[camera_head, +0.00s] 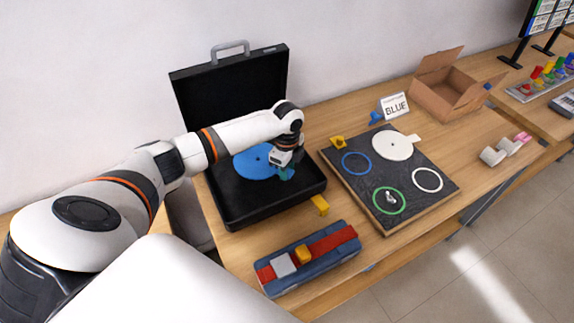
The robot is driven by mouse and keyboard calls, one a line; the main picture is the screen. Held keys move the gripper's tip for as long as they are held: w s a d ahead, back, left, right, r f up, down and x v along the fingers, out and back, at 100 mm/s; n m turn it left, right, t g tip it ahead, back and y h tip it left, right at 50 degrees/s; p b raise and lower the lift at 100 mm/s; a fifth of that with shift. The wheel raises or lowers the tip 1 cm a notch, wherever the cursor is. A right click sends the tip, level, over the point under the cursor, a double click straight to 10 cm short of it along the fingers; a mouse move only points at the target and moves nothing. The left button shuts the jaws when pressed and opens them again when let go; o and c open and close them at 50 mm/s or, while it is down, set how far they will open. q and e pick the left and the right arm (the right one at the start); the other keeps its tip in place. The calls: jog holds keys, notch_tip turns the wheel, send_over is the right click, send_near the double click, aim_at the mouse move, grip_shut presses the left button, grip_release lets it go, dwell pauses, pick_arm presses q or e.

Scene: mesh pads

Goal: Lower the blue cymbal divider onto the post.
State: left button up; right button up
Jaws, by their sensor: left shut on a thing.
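The blue cymbal divider (250,163), a flat blue disc with a small dark spot near its middle, is over the open black case (250,212). My left gripper (286,172) reaches over the case from the left. It is shut at the disc's right edge, where a teal-blue part shows at the fingertips. I cannot tell whether the disc touches the case floor or hovers over it. I cannot make out the post; the disc and gripper cover much of the case interior. My right gripper is not in view.
A dark board (425,178) with blue, green and white rings holds a white disc (393,146). A "BLUE" sign (394,105) and open cardboard box (447,92) stand behind. A blue-red case (335,252) and yellow block (320,205) lie in front.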

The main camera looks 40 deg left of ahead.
pick_arm(q)
jog(key=shift+f+b, duration=0.6)
jog(key=shift+f, duration=1.3)
jog(key=o, duration=1.1)
jog(key=shift+c, duration=0.2)
notch_tip(320, 180, up, 12)
jog(key=shift+b, duration=1.15)
